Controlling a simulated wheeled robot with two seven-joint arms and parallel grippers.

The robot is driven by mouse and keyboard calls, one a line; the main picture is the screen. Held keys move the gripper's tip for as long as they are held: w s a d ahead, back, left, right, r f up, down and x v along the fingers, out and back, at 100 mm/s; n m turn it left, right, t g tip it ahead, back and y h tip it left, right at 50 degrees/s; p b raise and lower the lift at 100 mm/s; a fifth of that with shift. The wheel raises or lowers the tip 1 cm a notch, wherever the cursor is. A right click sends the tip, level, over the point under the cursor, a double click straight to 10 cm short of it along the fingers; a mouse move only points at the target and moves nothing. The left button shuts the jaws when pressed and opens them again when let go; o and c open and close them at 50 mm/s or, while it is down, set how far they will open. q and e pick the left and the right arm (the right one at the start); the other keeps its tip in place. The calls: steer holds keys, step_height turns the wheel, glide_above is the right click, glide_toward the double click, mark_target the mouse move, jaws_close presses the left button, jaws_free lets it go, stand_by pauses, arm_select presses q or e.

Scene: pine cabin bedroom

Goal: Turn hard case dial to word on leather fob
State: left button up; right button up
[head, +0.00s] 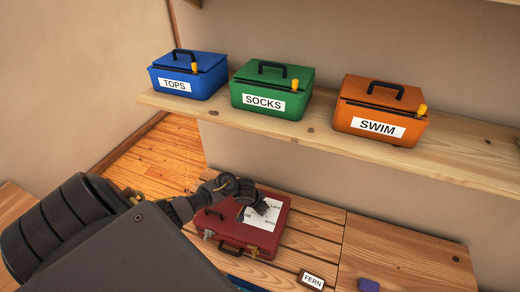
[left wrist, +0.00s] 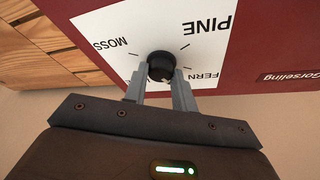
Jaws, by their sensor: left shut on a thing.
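The dark red hard case (head: 266,238) lies on the slatted wooden bench. A white plate (left wrist: 112,32) on it carries words around a black dial (left wrist: 161,66). In the left wrist view PINE, MOSS and FERN are readable, upside down or slanted; part of the plate is hidden by the fingers. My left gripper (left wrist: 160,82) is shut on the dial; it also shows over the case in the head view (head: 250,203). I cannot tell for sure which word the dial points at. The brown leather fob (head: 312,280) reads FERN and lies right of the case. My right gripper is not in view.
A blue box (head: 187,88) marked TOPS, a green box (head: 271,74) marked SOCKS and an orange box (head: 384,95) marked SWIM stand on the shelf (head: 455,155) above. A small purple block (head: 369,285) lies at the bench front. The bench's right part is mostly clear.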

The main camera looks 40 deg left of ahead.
arm_select(q)
steer(key=n+p, duration=0.1)
steer(key=n+y+p, duration=0.1)
steer(key=shift+d+r+n, duration=0.15)
steer(key=shift+r+n, duration=0.05)
steer(key=shift+n, duration=0.2)
steer(key=shift+f+n+y+p, duration=0.15)
steer(key=shift+n+y+p, duration=0.45)
steer(key=shift+n+p, duration=0.65)
steer(key=shift+n, duration=0.45)
steer(key=o, duration=1)
steer(key=p+v, duration=0.1)
steer(key=v, duration=0.9)
steer(key=shift+r, duration=0.35)
steer(key=shift+d, duration=0.1)
steer(key=shift+d, duration=0.1)
